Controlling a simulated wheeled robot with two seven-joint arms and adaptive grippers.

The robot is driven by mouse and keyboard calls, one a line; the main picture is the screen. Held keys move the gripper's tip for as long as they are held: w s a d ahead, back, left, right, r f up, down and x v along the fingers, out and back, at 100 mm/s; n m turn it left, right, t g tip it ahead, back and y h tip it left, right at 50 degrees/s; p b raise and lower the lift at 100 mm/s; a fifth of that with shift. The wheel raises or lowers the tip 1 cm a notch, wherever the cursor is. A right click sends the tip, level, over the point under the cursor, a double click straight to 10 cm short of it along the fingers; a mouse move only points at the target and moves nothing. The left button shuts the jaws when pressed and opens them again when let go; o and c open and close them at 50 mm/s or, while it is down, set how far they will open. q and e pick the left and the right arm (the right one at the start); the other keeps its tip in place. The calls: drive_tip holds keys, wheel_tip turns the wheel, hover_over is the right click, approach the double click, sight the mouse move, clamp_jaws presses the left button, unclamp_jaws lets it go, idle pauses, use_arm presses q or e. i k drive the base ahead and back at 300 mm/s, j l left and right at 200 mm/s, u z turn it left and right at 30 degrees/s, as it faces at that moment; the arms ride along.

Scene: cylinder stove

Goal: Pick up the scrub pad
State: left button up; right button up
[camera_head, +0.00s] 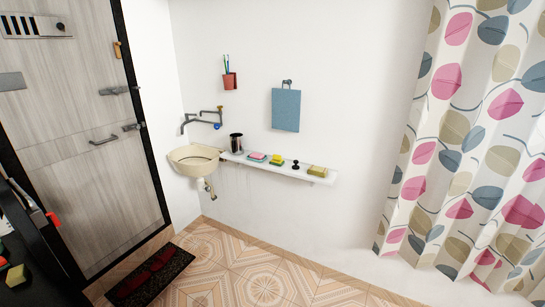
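A white wall shelf (290,173) carries several small washing items. From left to right they are a pink and teal pad (257,157), a yellow pad with a green layer (277,159), a small black knobbed item (295,164) and a yellow-olive block (317,170). Another yellow-green block (15,275) lies on a dark surface at the lower left edge. Several of these look like sponges or scrub pads, and I cannot tell which one the task names. Neither of my grippers shows in the head view.
A cream wash basin (195,158) with a wall tap (203,119) adjoins the shelf's left end, beside a dark metal cup (236,143). A blue towel (286,110) hangs above. A patterned curtain (470,150) fills the right. The tiled floor (255,275) below the shelf is clear.

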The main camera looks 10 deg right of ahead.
sight(277, 159)
drive_tip(key=i+j+z, duration=0.1)
drive_tip(key=i, duration=1.5)
